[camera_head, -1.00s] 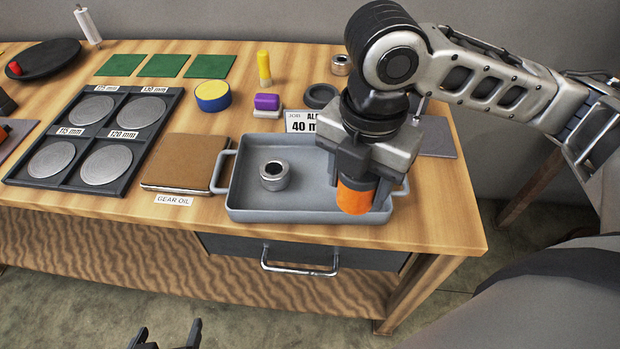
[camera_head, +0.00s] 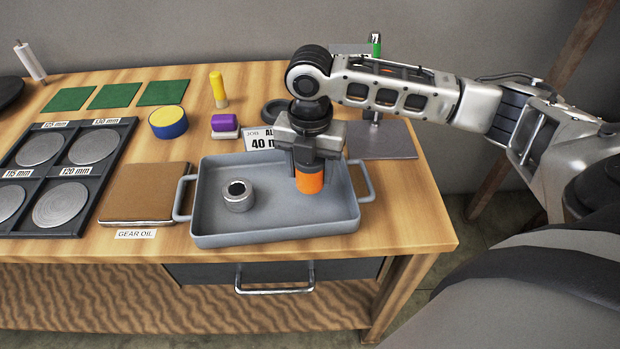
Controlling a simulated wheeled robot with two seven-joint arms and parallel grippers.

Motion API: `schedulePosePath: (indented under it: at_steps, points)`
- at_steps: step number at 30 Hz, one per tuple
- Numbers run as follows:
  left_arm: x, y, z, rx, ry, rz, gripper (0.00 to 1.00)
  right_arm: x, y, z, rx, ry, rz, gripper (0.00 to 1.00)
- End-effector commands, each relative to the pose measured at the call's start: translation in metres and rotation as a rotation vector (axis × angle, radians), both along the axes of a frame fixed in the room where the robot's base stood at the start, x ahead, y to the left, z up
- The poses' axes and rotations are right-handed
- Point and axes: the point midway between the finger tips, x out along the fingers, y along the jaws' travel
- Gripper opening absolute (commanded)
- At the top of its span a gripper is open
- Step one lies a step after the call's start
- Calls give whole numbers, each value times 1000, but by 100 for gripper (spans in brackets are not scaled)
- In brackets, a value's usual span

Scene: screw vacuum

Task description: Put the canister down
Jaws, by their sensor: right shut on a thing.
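The orange canister (camera_head: 309,182) is upright in the jaws of my right gripper (camera_head: 309,165). The gripper comes down from above and is shut on it, hiding its upper part. The canister is over the right half of the grey tray (camera_head: 274,232). I cannot tell whether its bottom touches the tray floor. My left gripper is out of view.
A metal ring-like part (camera_head: 238,197) stands in the tray's left half. A brown board (camera_head: 145,192) lies left of the tray. A sign (camera_head: 261,140), a purple block (camera_head: 225,123) and a dark ring (camera_head: 277,111) are behind it. A grey plate (camera_head: 385,142) lies at the right.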

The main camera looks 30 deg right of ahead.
Motion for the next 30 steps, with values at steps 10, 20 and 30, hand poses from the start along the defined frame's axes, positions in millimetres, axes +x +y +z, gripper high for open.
schedulePosePath:
  at_steps: [10,20,30]
  points:
    - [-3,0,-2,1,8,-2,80,4,-3,-37,-3,2,0,26]
    - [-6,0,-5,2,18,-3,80,4,-2,-39,-1,0,0,26]
    - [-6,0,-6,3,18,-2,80,4,-3,-39,-1,0,0,73]
